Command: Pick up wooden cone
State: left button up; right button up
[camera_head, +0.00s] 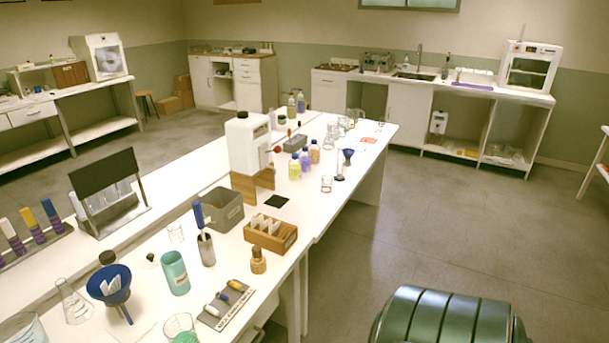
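A small tan-brown wooden piece (258,261) stands upright on the white bench near its front edge. It has a wider lower body and a narrow top, and it is the closest match to a wooden cone. It stands apart from the things around it. Neither of my grippers shows in the head view.
A wooden box with white cards (270,235) stands just behind it. A dark tray with small capped items (227,305) lies in front, to the left. A teal cup (174,272) and a grey holder with a blue-handled tool (206,248) stand left.

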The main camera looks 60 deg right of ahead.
aim_at(257, 259)
jog(key=z, duration=1.45)
